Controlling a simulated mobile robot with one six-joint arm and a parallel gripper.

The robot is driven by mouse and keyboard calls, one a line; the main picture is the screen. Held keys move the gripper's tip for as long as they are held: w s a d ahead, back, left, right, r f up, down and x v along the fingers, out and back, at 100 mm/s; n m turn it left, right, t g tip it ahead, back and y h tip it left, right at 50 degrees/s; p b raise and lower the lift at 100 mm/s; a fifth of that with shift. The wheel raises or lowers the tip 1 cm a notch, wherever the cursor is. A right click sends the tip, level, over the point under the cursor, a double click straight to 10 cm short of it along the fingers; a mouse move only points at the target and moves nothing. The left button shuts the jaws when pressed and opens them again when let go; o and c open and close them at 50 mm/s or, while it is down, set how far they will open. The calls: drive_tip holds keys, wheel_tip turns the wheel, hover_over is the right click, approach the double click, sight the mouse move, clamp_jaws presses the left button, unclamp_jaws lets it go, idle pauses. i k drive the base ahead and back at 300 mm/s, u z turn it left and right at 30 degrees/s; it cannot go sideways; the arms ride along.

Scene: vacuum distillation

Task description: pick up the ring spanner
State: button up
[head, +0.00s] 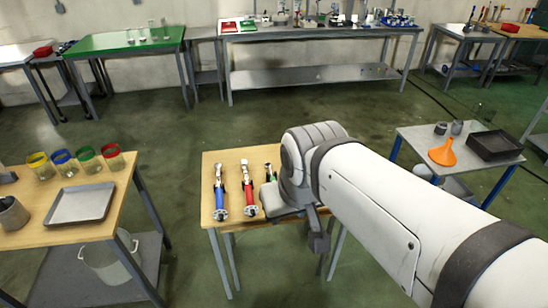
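A small wooden table (232,163) stands in front of me. On it lie a blue-handled tool (221,197) and a red-handled tool (249,192) with metal ends, side by side. A third slim tool (268,172) lies to their right, partly covered by my arm. I cannot tell which, if any, is the ring spanner. My arm reaches in from the lower right over the table's right side. My gripper (318,240) seems to be the dark part hanging by the table's right edge; its fingers are not clear, and I cannot see whether it holds anything.
A left wooden bench (60,226) holds a metal tray (80,205) and several colour-rimmed jars. A grey table (415,143) at right carries an orange funnel (442,153) and a black tray (495,145). Benches line the back wall. Green floor (190,120) lies open between them.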

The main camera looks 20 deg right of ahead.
sight(272, 179)
drive_tip(key=z, duration=0.2)
drive_tip(key=i, duration=0.8)
drive_tip(key=z, duration=0.45)
drive_tip(key=k, duration=0.9)
drive_tip(key=z, duration=0.2)
drive_tip(key=i, duration=0.9)
drive_tip(key=u, duration=0.05)
